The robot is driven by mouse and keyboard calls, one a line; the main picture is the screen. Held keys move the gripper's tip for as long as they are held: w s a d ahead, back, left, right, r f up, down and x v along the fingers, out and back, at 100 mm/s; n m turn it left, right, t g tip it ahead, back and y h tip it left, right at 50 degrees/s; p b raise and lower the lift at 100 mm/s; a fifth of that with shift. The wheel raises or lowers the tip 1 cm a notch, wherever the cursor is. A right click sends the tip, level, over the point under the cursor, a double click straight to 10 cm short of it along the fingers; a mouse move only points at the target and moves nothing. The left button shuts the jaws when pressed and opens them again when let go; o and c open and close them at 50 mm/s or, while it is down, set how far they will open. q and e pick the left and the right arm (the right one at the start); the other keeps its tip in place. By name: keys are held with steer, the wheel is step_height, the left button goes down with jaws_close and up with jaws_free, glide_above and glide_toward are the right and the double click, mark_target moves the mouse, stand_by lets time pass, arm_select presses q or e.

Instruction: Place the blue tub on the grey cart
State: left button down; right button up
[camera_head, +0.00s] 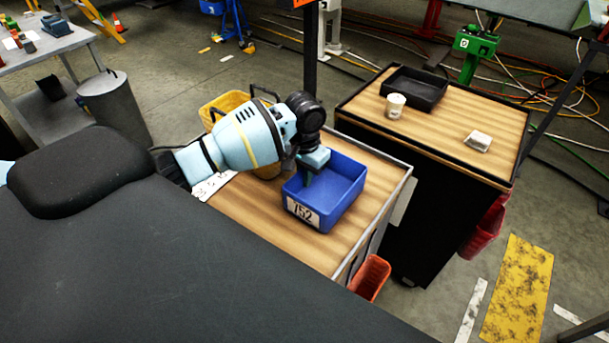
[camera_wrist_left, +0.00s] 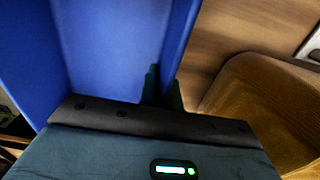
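The blue tub (camera_head: 345,185), with a white label reading 752, is upright at the right part of the wood-topped near cart (camera_head: 240,215), which has a grey rim. I cannot tell whether its base touches the top. My left gripper (camera_head: 308,178) points down at the tub's left wall. In the left wrist view, the fingers of this gripper (camera_wrist_left: 164,88) are on both sides of the wall of the blue tub (camera_wrist_left: 110,45) and look closed on it. The tub's inside looks empty. My right gripper is not in view.
A yellow bin (camera_head: 228,103) and a partly hidden brown container (camera_head: 267,172) stand behind my left arm. A second, black-sided cart (camera_head: 450,125) at the right holds a black tray (camera_head: 415,88), white cup (camera_head: 394,106) and small white item (camera_head: 478,141). Its middle is clear.

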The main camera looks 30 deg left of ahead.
arm_select(q)
steer(key=c, duration=2.1)
jaws_free()
steer(key=shift+f, duration=0.2)
steer(key=o, duration=0.5)
step_height(320, 180, up, 12)
steer(key=shift+r, duration=0.2)
